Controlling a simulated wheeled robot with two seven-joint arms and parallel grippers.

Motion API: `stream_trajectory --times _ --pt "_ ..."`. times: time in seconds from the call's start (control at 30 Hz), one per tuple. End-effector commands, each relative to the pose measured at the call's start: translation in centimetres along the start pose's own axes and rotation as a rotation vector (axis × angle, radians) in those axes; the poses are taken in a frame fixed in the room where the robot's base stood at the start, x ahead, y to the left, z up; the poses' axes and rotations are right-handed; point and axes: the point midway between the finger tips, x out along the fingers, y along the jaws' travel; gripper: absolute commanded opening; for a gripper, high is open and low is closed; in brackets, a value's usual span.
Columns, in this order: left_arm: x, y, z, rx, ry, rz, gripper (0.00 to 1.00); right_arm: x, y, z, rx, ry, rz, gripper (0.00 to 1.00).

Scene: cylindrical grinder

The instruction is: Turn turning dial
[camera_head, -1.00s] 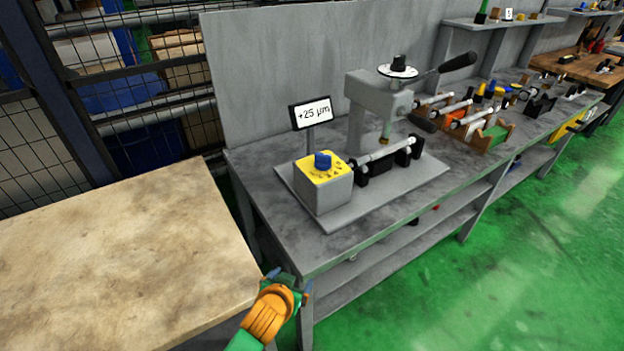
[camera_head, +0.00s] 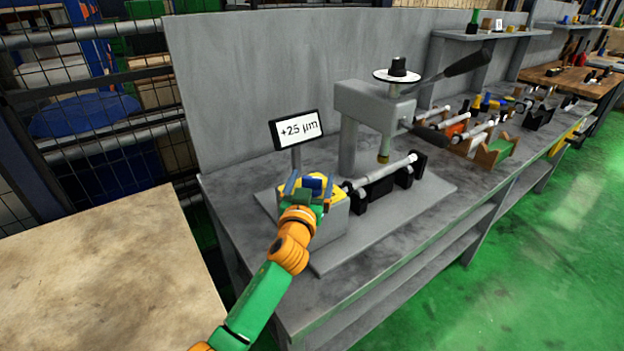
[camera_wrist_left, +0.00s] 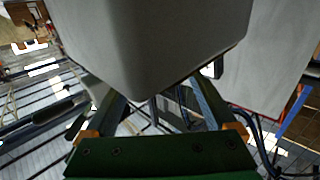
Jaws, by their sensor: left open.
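The blue turning dial (camera_head: 316,181) sits on the yellow top of a grey box (camera_head: 333,222), partly hidden by my left gripper. My left gripper (camera_head: 309,185) is open at the box, with its fingers around or just in front of the dial; I cannot tell whether they touch it. In the left wrist view both green fingers (camera_wrist_left: 160,95) are spread apart, and a large grey block (camera_wrist_left: 150,45), probably the box, fills the top middle. The dial does not show there. A sign reading "+25 µm" (camera_head: 297,129) stands behind the box. My right gripper is not in view.
A grey press (camera_head: 365,110) with a long lever stands right of the box, beside a shaft on black supports (camera_head: 385,180). Several shafts and parts lie farther right on the grey bench (camera_head: 350,285). A stone-topped table (camera_head: 100,270) is at the left.

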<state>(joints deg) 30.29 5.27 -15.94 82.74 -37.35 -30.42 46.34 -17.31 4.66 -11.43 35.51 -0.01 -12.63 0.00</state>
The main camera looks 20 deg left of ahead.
Motion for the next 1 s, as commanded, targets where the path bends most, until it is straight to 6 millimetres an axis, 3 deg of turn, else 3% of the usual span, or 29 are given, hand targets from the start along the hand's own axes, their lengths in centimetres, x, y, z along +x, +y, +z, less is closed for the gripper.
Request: stream_trajectory --times 0.37,0.67,1.0 --pt "0.7 0.0 0.1 -0.001 -0.001 0.001 0.87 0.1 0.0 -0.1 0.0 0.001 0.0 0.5" --pt "0.7 0.0 0.1 -0.001 -0.002 0.0 0.06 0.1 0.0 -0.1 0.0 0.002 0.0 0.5" --pt "0.7 -0.1 -0.4 0.001 -0.002 0.072 0.04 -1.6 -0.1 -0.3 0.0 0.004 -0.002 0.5"
